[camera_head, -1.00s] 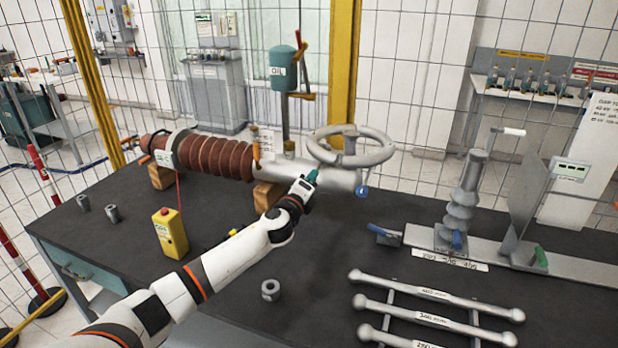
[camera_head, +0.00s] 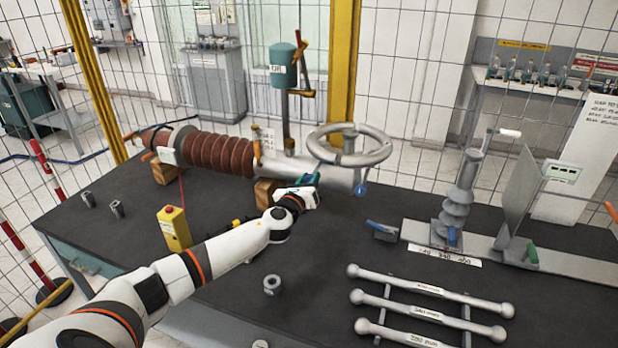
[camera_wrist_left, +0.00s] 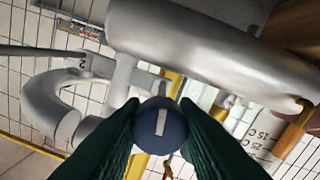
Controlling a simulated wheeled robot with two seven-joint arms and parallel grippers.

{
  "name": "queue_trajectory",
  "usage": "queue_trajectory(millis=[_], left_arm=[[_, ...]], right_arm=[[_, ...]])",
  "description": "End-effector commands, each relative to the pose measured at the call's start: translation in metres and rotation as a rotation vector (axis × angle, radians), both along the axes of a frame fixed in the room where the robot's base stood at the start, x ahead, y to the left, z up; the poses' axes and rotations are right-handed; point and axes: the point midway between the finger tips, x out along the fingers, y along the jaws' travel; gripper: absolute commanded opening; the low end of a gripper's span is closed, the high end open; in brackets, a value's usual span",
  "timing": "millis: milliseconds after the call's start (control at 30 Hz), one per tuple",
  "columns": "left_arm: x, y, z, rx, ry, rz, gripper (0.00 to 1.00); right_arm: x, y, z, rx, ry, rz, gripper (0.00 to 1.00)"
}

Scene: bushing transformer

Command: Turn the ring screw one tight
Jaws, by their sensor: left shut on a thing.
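My left gripper (camera_head: 314,181) is at the near side of the grey pipe end (camera_head: 335,177) of the brown ribbed bushing (camera_head: 218,156). In the left wrist view, its green fingers (camera_wrist_left: 160,127) are shut on a round dark blue knob (camera_wrist_left: 162,118) with a pale bar mark on its face. The grey pipe (camera_wrist_left: 190,45) lies just beyond the knob. I cannot tell for sure that this knob is ring screw one. Its shank is hidden behind its face. Another blue round piece (camera_head: 360,189) shows at the right end of the pipe. My right gripper is not in view.
A yellow box with a red button (camera_head: 174,230) and a loose nut (camera_head: 271,285) are near my left arm. Several grey rods (camera_head: 425,287) lie front right. A grey insulator stand (camera_head: 460,205) is behind them.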

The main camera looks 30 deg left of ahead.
Motion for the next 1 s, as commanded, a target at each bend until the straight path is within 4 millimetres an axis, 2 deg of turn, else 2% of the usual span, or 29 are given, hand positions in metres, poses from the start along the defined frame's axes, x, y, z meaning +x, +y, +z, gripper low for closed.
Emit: queue_trajectory(millis=[600, 633, 733, 1000], left_arm=[[-0.0002, -0.0007, -0.0019, 0.041, 0.013, -0.001, 0.04], [-0.0002, -0.0007, -0.0019, 0.041, 0.013, -0.001, 0.30], [-0.0003, -0.0006, -0.0016, 0.041, 0.013, -0.001, 0.46], [-0.0002, -0.0003, -0.0007, 0.041, 0.011, -0.001, 0.49]], right_arm=[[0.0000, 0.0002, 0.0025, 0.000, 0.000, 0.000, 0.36], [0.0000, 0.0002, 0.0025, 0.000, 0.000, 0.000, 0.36], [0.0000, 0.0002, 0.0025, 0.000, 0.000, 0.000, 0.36], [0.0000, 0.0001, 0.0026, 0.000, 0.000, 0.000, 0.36]])
